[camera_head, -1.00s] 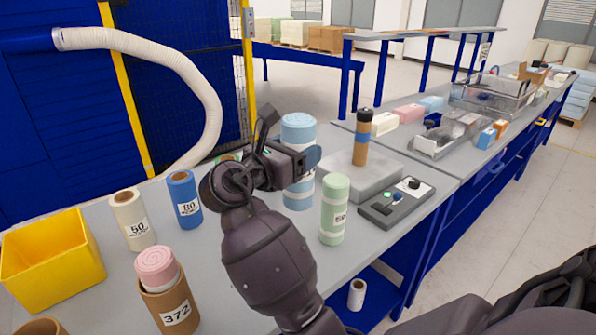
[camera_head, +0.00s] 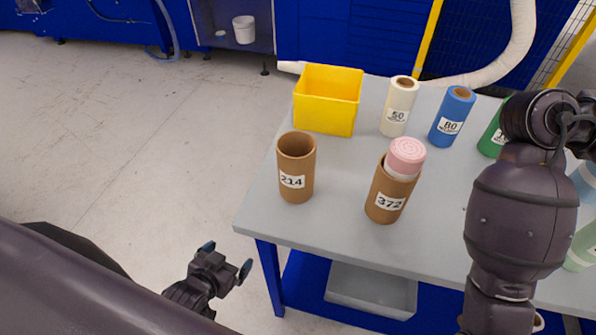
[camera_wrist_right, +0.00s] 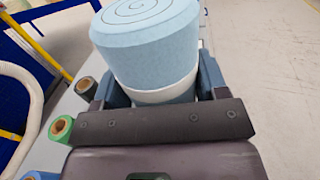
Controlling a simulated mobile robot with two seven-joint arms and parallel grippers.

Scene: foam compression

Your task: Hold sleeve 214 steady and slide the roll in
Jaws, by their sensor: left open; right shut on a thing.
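Sleeve 214 (camera_head: 296,168) is a brown, labelled cardboard tube, upright at the table's near left corner in the head view. Its top is open, with no roll showing in it. My left gripper (camera_head: 226,259) is open and empty, left of and below the sleeve, off the table's edge. My right gripper (camera_wrist_right: 160,90) is shut on a light blue foam roll (camera_wrist_right: 150,45) with a spiral top and pale band, in the right wrist view. In the head view, my right arm stands at the right and its gripper runs out of the frame.
Sleeve 372 (camera_head: 386,196) holds a pink roll (camera_head: 405,155), right of sleeve 214. A yellow bin (camera_head: 327,100), a cream roll 50 (camera_head: 399,104), a blue roll 80 (camera_head: 453,115) and a green roll (camera_head: 492,140) stand behind. Grey tabletop (camera_head: 335,215) is bare between the sleeves.

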